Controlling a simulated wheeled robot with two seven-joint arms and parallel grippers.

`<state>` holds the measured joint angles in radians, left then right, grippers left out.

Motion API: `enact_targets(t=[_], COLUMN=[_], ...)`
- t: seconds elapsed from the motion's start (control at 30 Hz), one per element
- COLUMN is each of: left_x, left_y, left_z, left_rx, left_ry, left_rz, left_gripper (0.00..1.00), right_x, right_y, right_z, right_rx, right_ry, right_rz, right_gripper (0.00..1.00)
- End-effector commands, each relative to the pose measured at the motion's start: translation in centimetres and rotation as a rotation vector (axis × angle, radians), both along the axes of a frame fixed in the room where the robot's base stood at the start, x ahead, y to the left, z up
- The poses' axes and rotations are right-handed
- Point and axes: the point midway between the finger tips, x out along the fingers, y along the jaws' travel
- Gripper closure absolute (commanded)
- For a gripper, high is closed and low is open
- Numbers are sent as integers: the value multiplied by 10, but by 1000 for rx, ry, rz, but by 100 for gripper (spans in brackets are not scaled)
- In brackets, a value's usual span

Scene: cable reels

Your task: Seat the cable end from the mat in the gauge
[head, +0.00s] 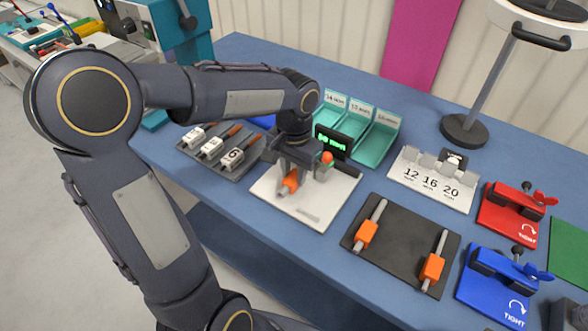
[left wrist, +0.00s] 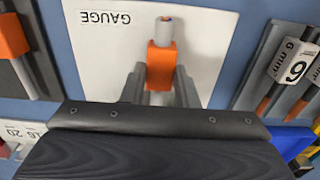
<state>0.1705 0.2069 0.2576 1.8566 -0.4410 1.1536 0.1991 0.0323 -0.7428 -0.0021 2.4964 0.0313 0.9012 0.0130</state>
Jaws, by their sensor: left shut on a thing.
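My left gripper (head: 288,178) is shut on a cable end with an orange sleeve (head: 290,184). In the left wrist view both fingers (left wrist: 163,92) pinch the orange sleeve (left wrist: 160,62), and the grey tip (left wrist: 163,28) points away from me. The cable end is over the white gauge plate (head: 312,212); whether it touches is unclear. The gauge's dark display (head: 333,141) shows green digits behind the gripper, which hides part of the gauge. The dark mat (head: 400,243) holds two more cable ends, at its left (head: 366,234) and right (head: 433,267). My right gripper is out of view.
A grey tray with number-tagged cables (head: 235,157) lies left of the gauge, teal bins (head: 378,142) behind it. A white 12-16-20 holder (head: 432,183), a red clamp (head: 510,215) and a blue clamp (head: 495,290) stand to the right. A pole base (head: 464,131) is behind.

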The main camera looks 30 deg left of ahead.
Motion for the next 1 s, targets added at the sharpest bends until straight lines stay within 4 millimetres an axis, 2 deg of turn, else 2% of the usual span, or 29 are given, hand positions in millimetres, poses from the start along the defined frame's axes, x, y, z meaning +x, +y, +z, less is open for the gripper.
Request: enact_targets(t=[0.2, 0.5, 0.53, 0.7, 1.0], left_x=[0, 0, 0, 0, 0], left_y=[0, 0, 0, 0, 0], left_z=[-11, -12, -12, -12, -10], left_rx=[0, 0, 0, 0, 0], left_ry=[0, -1, -1, -1, 0], left_rz=[0, 0, 0, 0, 0], left_gripper=[100, 100, 71, 48, 48], right_x=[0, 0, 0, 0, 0], right_y=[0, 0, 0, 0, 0], right_z=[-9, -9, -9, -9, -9], right_rx=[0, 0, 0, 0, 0], right_ry=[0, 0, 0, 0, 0], right_rz=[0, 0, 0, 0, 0], right_gripper=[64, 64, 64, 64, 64])
